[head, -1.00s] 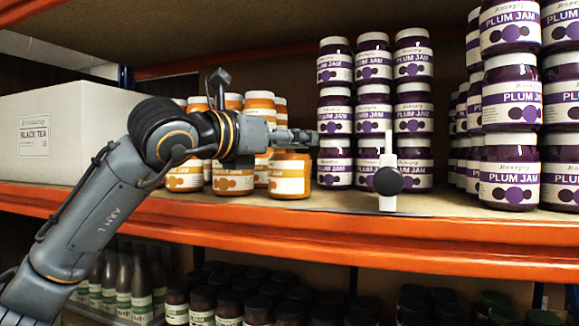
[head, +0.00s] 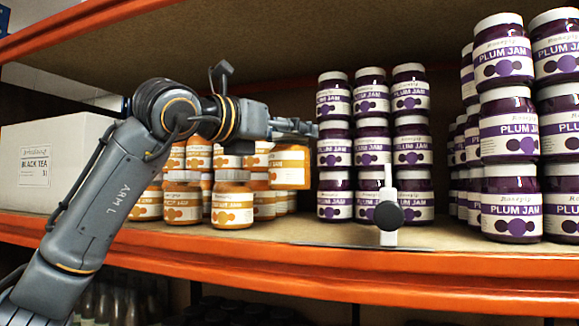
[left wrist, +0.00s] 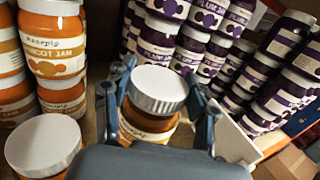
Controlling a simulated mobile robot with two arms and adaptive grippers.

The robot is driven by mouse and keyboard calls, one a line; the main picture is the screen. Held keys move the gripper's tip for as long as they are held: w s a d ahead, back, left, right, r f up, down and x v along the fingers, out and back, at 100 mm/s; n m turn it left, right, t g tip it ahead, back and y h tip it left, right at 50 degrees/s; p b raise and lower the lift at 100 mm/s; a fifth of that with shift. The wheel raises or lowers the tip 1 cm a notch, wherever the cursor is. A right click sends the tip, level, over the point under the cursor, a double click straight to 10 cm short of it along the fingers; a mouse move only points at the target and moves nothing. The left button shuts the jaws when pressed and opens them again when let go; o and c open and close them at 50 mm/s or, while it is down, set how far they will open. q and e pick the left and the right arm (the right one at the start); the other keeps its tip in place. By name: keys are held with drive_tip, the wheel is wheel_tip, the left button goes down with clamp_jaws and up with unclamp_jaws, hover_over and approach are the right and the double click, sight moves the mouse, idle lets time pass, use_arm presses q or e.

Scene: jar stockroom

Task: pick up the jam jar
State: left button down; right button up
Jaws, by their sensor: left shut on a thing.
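My left gripper (head: 300,128) is shut on an orange apricot jam jar (head: 290,168) with a white lid. The jar hangs upright, raised above the shelf, to the left of the plum jam stacks. In the left wrist view the same jar (left wrist: 150,122) sits between the two fingers (left wrist: 157,105), its white lid up. In the head view its top is hidden by the gripper. My right gripper is not in view.
Other apricot jars (head: 232,203) stand left of the held jar. A white upright piece with a black knob (head: 388,215) stands near the orange shelf edge (head: 330,279). A black tea box (head: 80,155) is at left.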

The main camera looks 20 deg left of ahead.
use_arm(q)
wheel_tip(320, 180, up, 11)
drive_tip(key=p, duration=0.1)
drive_tip(key=shift+r, duration=0.2)
